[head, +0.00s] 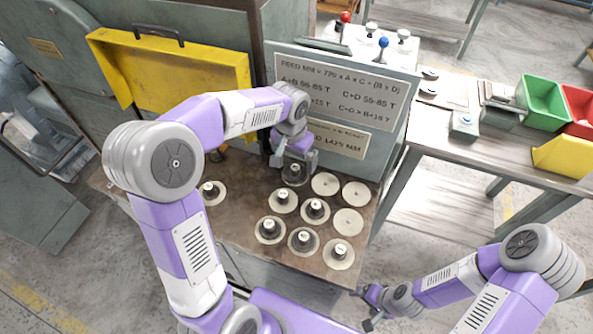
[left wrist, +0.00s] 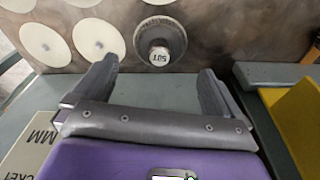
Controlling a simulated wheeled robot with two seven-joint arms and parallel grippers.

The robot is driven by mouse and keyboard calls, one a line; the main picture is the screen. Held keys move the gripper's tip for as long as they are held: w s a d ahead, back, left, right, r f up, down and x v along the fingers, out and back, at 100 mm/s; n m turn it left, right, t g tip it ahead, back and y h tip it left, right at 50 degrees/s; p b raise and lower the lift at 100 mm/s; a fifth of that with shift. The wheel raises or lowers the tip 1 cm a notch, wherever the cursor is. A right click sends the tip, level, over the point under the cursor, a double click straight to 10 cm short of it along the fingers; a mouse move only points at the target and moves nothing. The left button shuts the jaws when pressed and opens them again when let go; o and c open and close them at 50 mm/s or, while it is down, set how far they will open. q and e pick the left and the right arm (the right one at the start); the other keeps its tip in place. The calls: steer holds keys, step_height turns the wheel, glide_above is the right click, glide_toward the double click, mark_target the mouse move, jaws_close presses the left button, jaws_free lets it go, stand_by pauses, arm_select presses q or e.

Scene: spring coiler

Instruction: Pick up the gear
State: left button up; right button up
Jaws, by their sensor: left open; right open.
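My left gripper (head: 294,163) is open at the back of the brown table, above a dark round gear with a small hub (head: 293,175). In the left wrist view this gear (left wrist: 160,45) has a "50T" label on its hub and lies just beyond and between the open fingers (left wrist: 158,72), with nothing gripped. Several other dark hubbed gears, such as this one (head: 314,210), sit on pale discs on the table. My right gripper (head: 367,308) is open and empty at the lower right, off the table's front edge.
Bare pale discs (head: 348,221) lie right of the gears. A grey panel with a formula plate (head: 335,92) rises behind the table (head: 238,222), and a yellow guard (head: 180,70) stands at back left. A side bench holds green (head: 543,100) and yellow bins (head: 563,156).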

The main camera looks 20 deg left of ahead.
mark_target(296, 167)
arm_select(q)
step_height(296, 167, down, 4)
steer(key=shift+s+d+f+b, duration=0.1)
steer(key=shift+s+b, duration=0.05)
steer(key=shift+b, duration=0.75)
steer(key=shift+f, duration=0.35)
steer(key=shift+r, duration=0.1)
steer(key=shift+c, duration=0.4)
steer(key=shift+w, duration=0.2)
steer(key=c, duration=1.3)
steer(key=shift+c, duration=0.2)
